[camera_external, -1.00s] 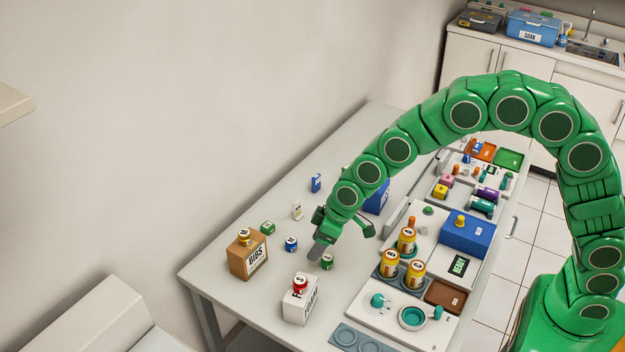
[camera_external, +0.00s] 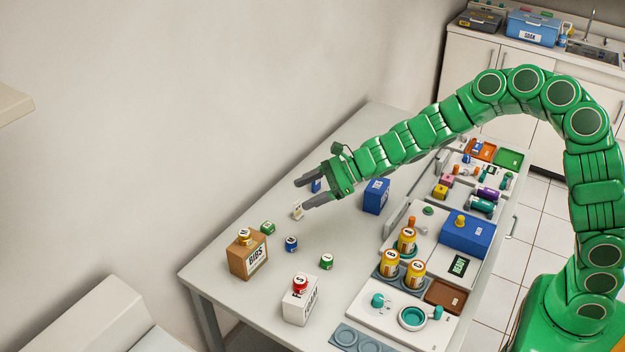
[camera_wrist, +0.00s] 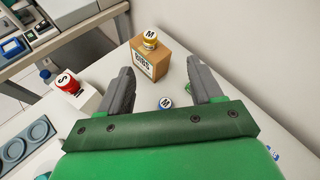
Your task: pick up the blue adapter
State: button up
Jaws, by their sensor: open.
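The likely blue adapter is a small round blue piece with a white M-marked top (camera_external: 291,244), standing on the grey table. It also shows in the wrist view (camera_wrist: 166,103), between my fingers in the picture and close above the palm edge. My gripper (camera_external: 302,194) is open and empty, its grey fingers spread and pointing left above the table. In the external view it is up and to the right of the blue piece, apart from it. The open fingers also show in the wrist view (camera_wrist: 159,72).
A brown BIBS box (camera_external: 247,261) with a yellow cap and a white box (camera_external: 300,308) with a red cap stand nearby. Green pieces (camera_external: 327,262) (camera_external: 267,228) flank the blue one. A blue box (camera_external: 376,196) and trays of bottles lie right.

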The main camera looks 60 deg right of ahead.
jog(key=d+m+t, duration=0.1)
jog(key=d+m, duration=0.1)
jog(key=m, duration=0.2)
send_near(295, 239)
jog(key=x, duration=0.5)
jog(key=shift+s+a+r, duration=0.15)
jog(key=shift+a, duration=0.05)
jog(key=shift+x, duration=1.1)
jog(key=shift+d+x, duration=0.2)
jog(key=shift+x, duration=2.75)
jog(key=shift+c, duration=0.3)
jog(key=c, duration=1)
